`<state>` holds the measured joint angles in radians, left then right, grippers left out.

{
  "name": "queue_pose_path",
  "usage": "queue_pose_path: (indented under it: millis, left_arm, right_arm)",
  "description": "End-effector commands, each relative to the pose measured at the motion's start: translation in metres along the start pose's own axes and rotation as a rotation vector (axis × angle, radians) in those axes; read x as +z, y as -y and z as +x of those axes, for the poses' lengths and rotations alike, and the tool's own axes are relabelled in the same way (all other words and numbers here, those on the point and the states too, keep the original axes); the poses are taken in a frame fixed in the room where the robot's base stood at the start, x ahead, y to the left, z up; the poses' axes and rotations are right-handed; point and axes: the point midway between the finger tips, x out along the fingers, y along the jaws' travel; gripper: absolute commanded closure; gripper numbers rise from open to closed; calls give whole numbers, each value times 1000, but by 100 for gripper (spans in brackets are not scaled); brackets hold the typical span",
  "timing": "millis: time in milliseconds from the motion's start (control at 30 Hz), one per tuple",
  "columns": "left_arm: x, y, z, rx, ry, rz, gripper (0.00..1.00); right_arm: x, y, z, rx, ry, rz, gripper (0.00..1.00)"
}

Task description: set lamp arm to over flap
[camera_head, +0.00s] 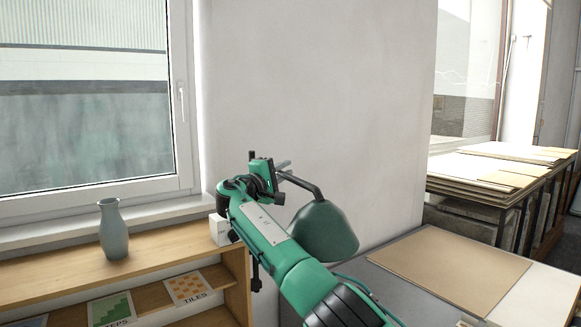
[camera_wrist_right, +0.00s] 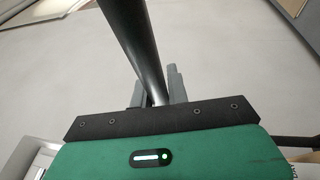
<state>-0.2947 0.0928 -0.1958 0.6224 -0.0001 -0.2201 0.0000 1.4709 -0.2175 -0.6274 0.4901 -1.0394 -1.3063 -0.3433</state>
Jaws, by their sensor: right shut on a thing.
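The lamp has a dark green shade (camera_head: 325,232) and a thin dark lamp arm (camera_head: 303,184), which show in the head view near the wall. My right gripper (camera_head: 283,166) is shut on the lamp arm, above and left of the shade. In the right wrist view the lamp arm (camera_wrist_right: 140,45) runs as a dark tube down between the two grey fingers (camera_wrist_right: 156,88). My green right arm hides the lamp's base and part of the shade's left side. I cannot tell which surface is the flap. My left gripper is not in view.
A grey worktop (camera_head: 405,245) with a tan board (camera_head: 450,258) on it stands to the right of the shade. A wooden shelf (camera_head: 165,243) with a grey vase (camera_head: 113,230) stands at left under the window. A white box (camera_head: 218,230) sits close beside my right arm.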

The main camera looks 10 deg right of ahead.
Motion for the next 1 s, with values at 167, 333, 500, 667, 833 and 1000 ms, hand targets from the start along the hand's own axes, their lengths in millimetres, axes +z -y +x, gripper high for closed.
queue_pose_path:
  millis: [167,333,500,667,833,1000]
  left_arm:
    - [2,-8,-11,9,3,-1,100]
    - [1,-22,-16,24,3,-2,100]
    - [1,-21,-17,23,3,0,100]
    - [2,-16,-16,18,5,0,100]
    - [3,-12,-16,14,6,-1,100]
    - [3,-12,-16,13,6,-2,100]
  right_arm:
    - [-4,-3,-9,-3,34,-9,100]
    - [-4,-4,-14,0,61,-13,100]
    - [-3,-4,-16,1,72,-14,100]
    - [-3,-3,-16,1,74,-14,100]
    - [-3,-3,-16,1,74,-14,100]
    - [-3,-3,-15,1,75,-14,62]
